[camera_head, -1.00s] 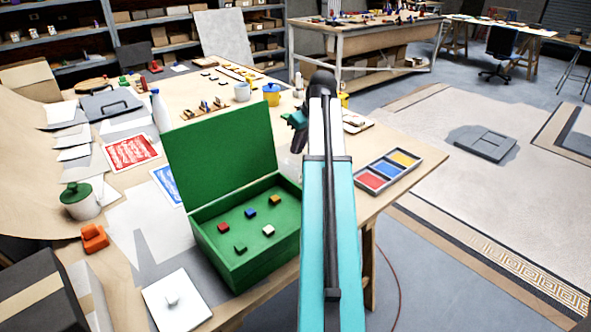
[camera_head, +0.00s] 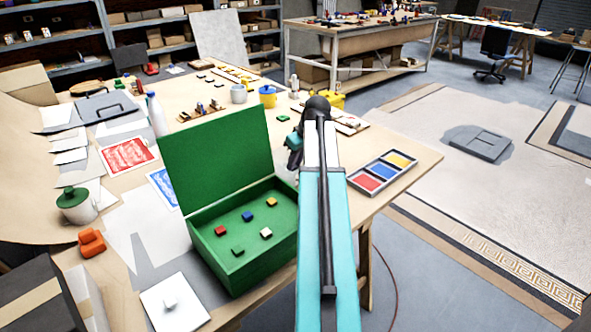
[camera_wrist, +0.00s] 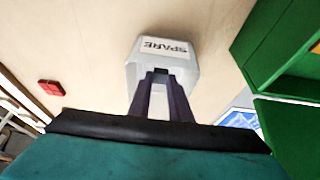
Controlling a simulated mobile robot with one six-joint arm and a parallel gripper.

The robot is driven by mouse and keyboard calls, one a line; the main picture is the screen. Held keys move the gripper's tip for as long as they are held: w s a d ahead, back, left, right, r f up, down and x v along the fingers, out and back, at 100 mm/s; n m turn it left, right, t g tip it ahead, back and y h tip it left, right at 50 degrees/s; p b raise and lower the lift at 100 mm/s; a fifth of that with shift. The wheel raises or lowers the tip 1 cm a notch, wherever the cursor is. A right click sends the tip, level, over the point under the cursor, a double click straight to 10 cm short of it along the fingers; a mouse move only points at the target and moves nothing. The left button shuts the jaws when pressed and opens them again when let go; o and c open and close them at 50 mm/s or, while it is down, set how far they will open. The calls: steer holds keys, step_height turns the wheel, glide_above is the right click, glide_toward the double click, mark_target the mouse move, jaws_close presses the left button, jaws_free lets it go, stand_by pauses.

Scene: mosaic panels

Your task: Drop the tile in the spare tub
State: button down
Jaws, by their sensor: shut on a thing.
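The spare tub (camera_wrist: 164,48) is pale grey with a white label reading SPARE, upside down in the wrist view. My gripper (camera_wrist: 162,74) is in front of the tub in that view, its two dark fingers reaching toward it. The fingers are shut on a small dark piece, the tile (camera_wrist: 161,72), of which little shows. I cannot tell whether the tile is over the tub's opening or in front of its wall. In the head view my gripper (camera_head: 294,150) is partly hidden by my arm, just right of the green box's lid. I cannot make out the tub there.
An open green box (camera_head: 233,272) with several coloured pieces stands left of my arm, its raised lid (camera_head: 217,155) close by. A tray of red, blue and yellow (camera_head: 382,172) lies to the right. A red piece (camera_wrist: 51,88) and a green piece (camera_head: 283,117) lie on the table.

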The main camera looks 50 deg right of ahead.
mark_target(296, 168)
steer(key=shift+f, duration=1.6)
steer(key=shift+f, duration=0.2)
steer(key=c, duration=1.6)
jaws_free()
steer(key=shift+c, duration=0.2)
steer(key=shift+r, duration=0.15)
steer(key=b+v, duration=0.1)
steer(key=v, duration=1.1)
